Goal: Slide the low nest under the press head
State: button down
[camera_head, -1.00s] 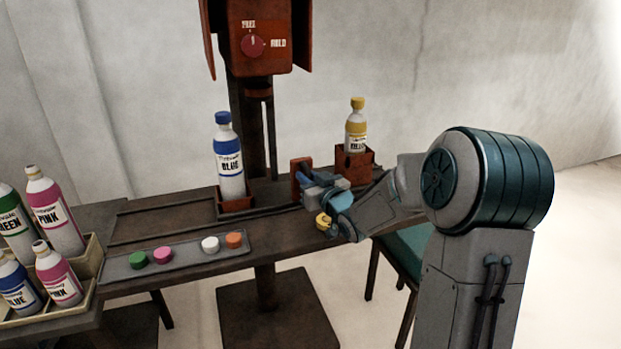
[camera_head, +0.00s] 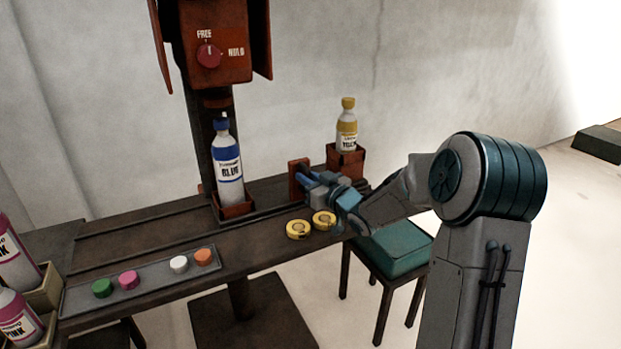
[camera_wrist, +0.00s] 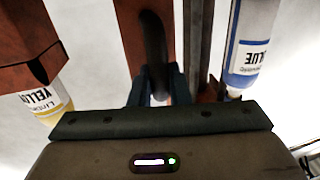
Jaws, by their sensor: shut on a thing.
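The low nest (camera_head: 240,207) is a shallow red-brown holder on the table's track with an upright blue-labelled bottle (camera_head: 228,172) in it. The press head (camera_head: 213,45) hangs above on its column. The bottle's blue cap appears just below the ram and a little to its right; exact alignment is unclear. My gripper (camera_head: 307,182) is shut beside a red-brown upright plate (camera_head: 298,176), right of the nest. In the wrist view a dark upright handle (camera_wrist: 153,50) stands between the fingers. The link between plate and nest is not clear.
A taller red-brown box (camera_head: 345,162) holds a yellow bottle (camera_head: 347,130) at the right. Two yellow discs (camera_head: 311,225) lie at the front edge. A grey tray (camera_head: 145,283) holds several coloured caps. A crate (camera_head: 45,290) with pink bottles stands at left, a green stool (camera_head: 395,250) at right.

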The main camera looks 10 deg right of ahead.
jog(key=shift+w+d+r, duration=0.1)
jog(key=shift+d+r, duration=0.05)
jog(key=shift+r, duration=0.2)
jog(key=c, duration=1.4)
grip_release()
jog(key=shift+d, duration=0.15)
jog(key=shift+f, duration=0.15)
jog(key=v, duration=1.3)
jog(key=shift+s+d+p, duration=0.15)
jog(key=shift+s+p, duration=0.15)
jog(key=shift+s, duration=0.05)
